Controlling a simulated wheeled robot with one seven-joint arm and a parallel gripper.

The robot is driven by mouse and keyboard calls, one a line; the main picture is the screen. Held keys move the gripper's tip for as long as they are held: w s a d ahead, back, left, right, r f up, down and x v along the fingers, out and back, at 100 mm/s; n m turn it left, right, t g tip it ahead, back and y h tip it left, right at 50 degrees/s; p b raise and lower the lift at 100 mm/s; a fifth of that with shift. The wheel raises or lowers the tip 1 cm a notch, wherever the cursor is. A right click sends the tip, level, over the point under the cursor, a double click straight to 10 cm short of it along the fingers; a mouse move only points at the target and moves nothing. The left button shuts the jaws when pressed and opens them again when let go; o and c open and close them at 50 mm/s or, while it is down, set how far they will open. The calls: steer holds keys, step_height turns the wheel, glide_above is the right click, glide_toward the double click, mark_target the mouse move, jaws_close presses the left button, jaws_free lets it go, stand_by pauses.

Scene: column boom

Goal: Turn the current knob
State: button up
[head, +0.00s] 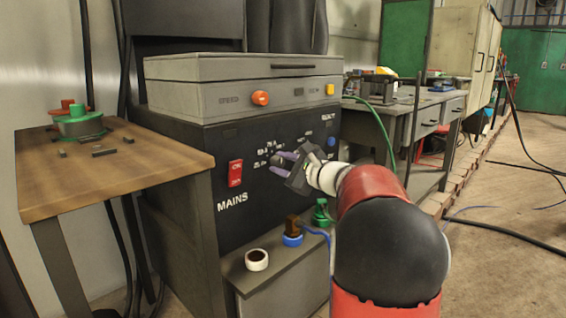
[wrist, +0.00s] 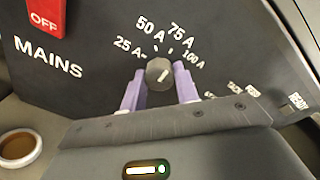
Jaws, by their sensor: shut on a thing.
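The current knob (wrist: 159,74) is a round grey knob on the black front panel (wrist: 90,30), with a pale pointer line slanting up and right. Around it stand the marks 25 A, 50 A, 75 A and 100 A. The line points roughly toward the 100 A side. My gripper (wrist: 160,84) is shut on the knob, with one purple finger on its left and one on its right. In the head view my gripper (head: 283,163) is at the panel and largely hides the knob.
Left of the knob is the red mains switch (head: 235,173). An orange knob (head: 260,98) sits on the upper unit. Below the panel, a ledge carries a white-rimmed cup-like part (head: 257,260), a blue-ringed connector (head: 292,232) and a green one (head: 320,212). A wooden table (head: 110,165) stands left.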

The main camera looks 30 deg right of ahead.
steer(key=shift+f, duration=0.1)
stand_by(0.4)
steer(key=o, duration=1)
steer(key=shift+c, duration=0.2)
steer(key=shift+s, duration=0.1)
steer(key=v, duration=0.7)
steer(key=shift+s+d, duration=0.2)
steer(key=shift+s, duration=0.1)
steer(key=s+a+f+n+g+y+p, duration=0.15)
steer(key=s+a+n+g, duration=0.35)
steer(key=a, duration=0.5)
steer(key=s+a+f+n+g+p, duration=0.25)
steer(key=s+a+n, duration=0.3)
steer(key=a, duration=0.35)
steer(key=s+a+f+n+g+h+p, duration=0.1)
steer(key=s+f+n+h, duration=0.2)
steer(key=s+n, duration=0.3)
steer(key=s+a+f+n+g+h+p, duration=0.1)
steer(key=s+f+n+g+h+p, duration=0.1)
steer(key=s+n, duration=0.4)
steer(key=s+f+h, duration=0.1)
steer(key=s+h, duration=0.1)
steer(key=s, duration=0.3)
steer(key=shift+s, duration=0.25)
